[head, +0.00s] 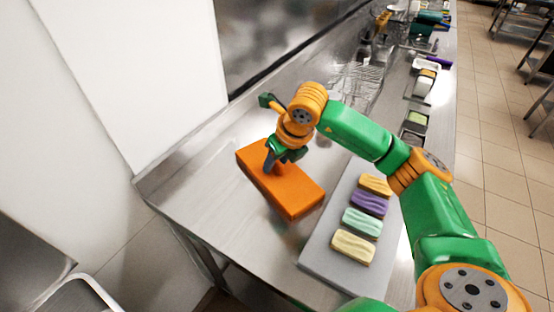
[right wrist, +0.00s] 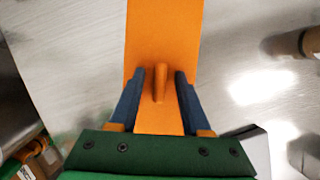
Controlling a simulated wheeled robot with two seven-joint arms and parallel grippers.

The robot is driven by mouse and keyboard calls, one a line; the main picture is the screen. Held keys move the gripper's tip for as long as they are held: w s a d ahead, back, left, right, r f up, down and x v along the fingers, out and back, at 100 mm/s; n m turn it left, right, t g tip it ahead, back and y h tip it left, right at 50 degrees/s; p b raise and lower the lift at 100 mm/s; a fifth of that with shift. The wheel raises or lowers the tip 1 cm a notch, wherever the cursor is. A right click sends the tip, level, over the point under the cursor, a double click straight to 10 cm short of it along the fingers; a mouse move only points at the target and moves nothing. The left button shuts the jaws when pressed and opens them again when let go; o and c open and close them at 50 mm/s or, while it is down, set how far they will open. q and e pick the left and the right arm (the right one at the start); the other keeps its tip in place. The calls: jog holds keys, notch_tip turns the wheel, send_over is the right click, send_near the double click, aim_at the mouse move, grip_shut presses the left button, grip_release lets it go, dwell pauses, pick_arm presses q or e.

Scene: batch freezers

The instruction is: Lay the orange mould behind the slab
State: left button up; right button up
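The orange mould (head: 300,194) is a flat rectangular block lying on the steel counter, left of the grey slab (head: 320,255). An upright orange handle (right wrist: 160,82) stands on its top. My right gripper (head: 271,165) is over the mould, pointing down. In the right wrist view its fingers (right wrist: 160,76) are open, one on each side of the handle, with a gap on both sides. In the head view the gripper hides the handle. The slab lies flat and carries several wavy bars: orange, purple, mint and pale yellow. My left gripper is not in view.
The steel counter (head: 205,185) is bare around the mould's left side. A white wall panel (head: 150,75) and a steel backsplash stand behind it. Trays and a green-filled container (head: 418,121) stand farther along the counter. My right arm crosses above the slab's far end.

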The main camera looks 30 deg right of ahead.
jog(key=shift+r, duration=0.2)
jog(key=v, duration=1.1)
jog(key=shift+s+r+b, duration=0.25)
jog(key=shift+r+b, duration=0.05)
jog(key=shift+r, duration=0.05)
